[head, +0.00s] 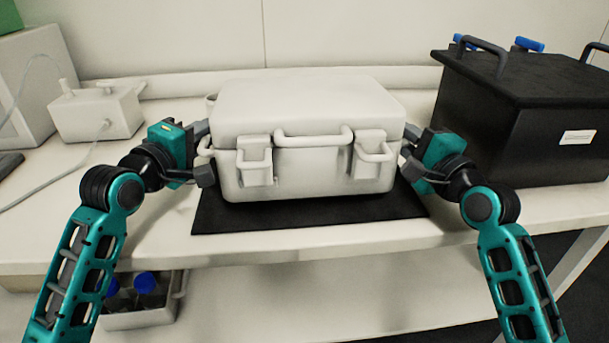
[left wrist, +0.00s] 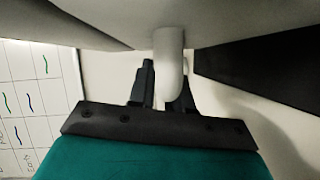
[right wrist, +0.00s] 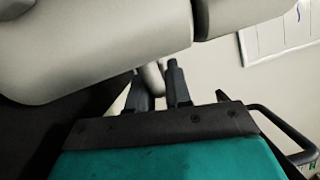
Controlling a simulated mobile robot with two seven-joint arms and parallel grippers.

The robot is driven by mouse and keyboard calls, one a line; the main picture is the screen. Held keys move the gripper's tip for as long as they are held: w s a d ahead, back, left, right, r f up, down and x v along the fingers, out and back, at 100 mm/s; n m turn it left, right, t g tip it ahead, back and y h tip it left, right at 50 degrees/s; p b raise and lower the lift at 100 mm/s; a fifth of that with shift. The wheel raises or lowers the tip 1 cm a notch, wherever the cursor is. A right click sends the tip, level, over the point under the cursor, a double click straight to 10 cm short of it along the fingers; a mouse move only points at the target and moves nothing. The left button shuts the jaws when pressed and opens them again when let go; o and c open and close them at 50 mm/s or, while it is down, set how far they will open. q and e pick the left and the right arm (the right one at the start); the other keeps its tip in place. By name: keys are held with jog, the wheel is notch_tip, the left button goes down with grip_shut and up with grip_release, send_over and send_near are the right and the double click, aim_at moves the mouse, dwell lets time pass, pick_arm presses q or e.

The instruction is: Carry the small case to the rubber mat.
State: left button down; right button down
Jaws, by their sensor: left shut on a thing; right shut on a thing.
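The small case (head: 305,110) is a white lidded box with two front latches and a front handle. It is upright and level over the black rubber mat (head: 225,215), whose front strip and sides show. I cannot tell whether its underside touches the mat. My left gripper (head: 203,155) is shut on the case's left side handle, which shows between the fingers in the left wrist view (left wrist: 168,65). My right gripper (head: 408,155) is shut on the right side handle, partly visible between the fingers in the right wrist view (right wrist: 153,80). The mat's rear is hidden.
A large black lidded box (head: 530,125) with blue clips stands close on the right. A white device (head: 97,110) with a tube sits at the left. Below the bench (head: 330,250), a crate (head: 140,319) holds blue-capped bottles. Bare bench lies in front of the mat.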

pick_arm(q)
jog(key=shift+f, duration=0.25)
pick_arm(e)
jog(key=shift+d+f, duration=0.1)
jog(key=shift+f, duration=0.15)
pick_arm(q)
jog(key=c, duration=1.5)
grip_release()
jog(key=shift+f+b, duration=0.2)
jog(key=shift+b, duration=0.1)
pick_arm(e)
jog(key=c, duration=1.5)
grip_release()
jog(key=shift+f, duration=0.2)
pick_arm(q)
jog(key=shift+o, duration=0.7)
jog(key=shift+r, duration=0.1)
pick_arm(e)
jog(key=shift+o, duration=0.8)
jog(key=shift+r, duration=0.1)
pick_arm(q)
jog(key=o, duration=0.3)
pick_arm(e)
jog(key=o, duration=0.3)
